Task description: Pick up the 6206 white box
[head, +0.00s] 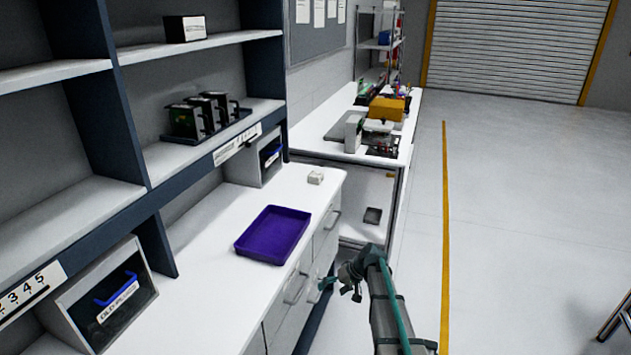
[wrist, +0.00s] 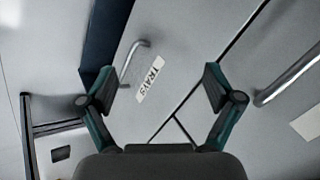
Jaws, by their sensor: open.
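A small white box (head: 315,177) sits on the white counter near its far right corner in the head view. I cannot read any number on it. My gripper (head: 341,290) is beside the drawer fronts, lower than the counter top and nearer to me than the box. In the wrist view my gripper (wrist: 160,90) has its two fingers wide apart with nothing between them. The box is not in the wrist view, which shows drawer fronts, handles and a label reading TRAYS (wrist: 150,79).
A purple tray (head: 273,234) lies on the counter (head: 215,300) near the box. Shelves (head: 200,45) rise at left. A second table (head: 330,120) holds several items. Open floor lies to the right.

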